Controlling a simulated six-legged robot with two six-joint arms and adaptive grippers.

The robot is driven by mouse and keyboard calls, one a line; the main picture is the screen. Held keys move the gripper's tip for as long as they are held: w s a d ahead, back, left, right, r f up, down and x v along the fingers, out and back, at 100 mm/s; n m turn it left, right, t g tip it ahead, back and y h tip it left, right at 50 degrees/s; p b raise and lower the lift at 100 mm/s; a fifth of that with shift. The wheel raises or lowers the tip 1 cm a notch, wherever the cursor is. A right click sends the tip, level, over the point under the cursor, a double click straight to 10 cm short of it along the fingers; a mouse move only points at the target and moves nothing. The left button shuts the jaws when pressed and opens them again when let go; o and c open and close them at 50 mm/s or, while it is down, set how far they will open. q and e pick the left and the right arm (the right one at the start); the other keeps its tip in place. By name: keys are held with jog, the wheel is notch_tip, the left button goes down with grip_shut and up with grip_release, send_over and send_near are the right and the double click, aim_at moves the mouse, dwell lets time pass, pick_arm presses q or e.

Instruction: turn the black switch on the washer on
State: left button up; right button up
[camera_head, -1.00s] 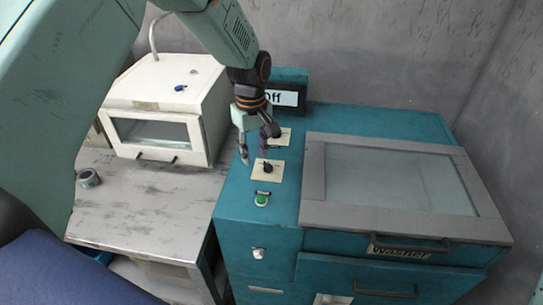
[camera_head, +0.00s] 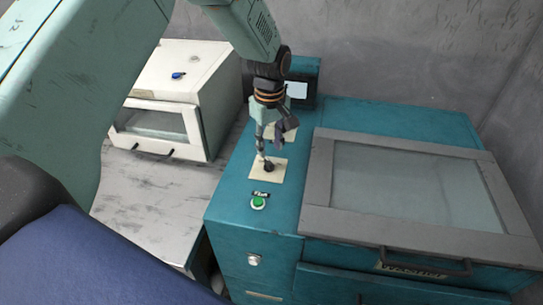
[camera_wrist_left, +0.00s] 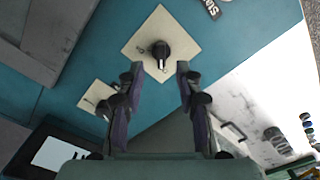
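The washer (camera_head: 232,228) is a teal cabinet with a grey-framed glass lid. Its black switch (camera_head: 268,167) is a round knob on a cream square plate on the top, left of the lid. In the left wrist view the black switch (camera_wrist_left: 160,50) has a pale pointer mark and lies just beyond the fingertips, between their lines. My left gripper (camera_head: 272,146) points down just above and behind the switch. Its fingers are apart with nothing between them, and it is open. Contact with the switch cannot be told from the head view. My right gripper is not in view.
A second cream plate (camera_head: 283,131) lies behind, partly hidden by my gripper. A green button (camera_head: 258,203) sits in front of the switch. A black-framed display (camera_head: 297,89) stands at the back, no text readable. A white box machine (camera_head: 190,68) stands on the grey table to the left.

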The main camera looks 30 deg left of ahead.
aim_at(269, 161)
pick_arm(q)
jog(key=f, duration=0.5)
jog(key=shift+a, duration=0.35)
jog(key=shift+w+d+f, duration=0.1)
jog(key=shift+f, duration=0.15)
jog(key=shift+s+d+r, duration=0.2)
jog(key=shift+s+d, duration=0.05)
jog(key=shift+c, duration=0.5)
jog(key=shift+w+a+f, duration=0.15)
jog(key=shift+a, duration=0.15)
jog(key=c, duration=0.4)
jog(key=shift+c, duration=1)
jog(key=shift+d, duration=0.15)
grip_shut()
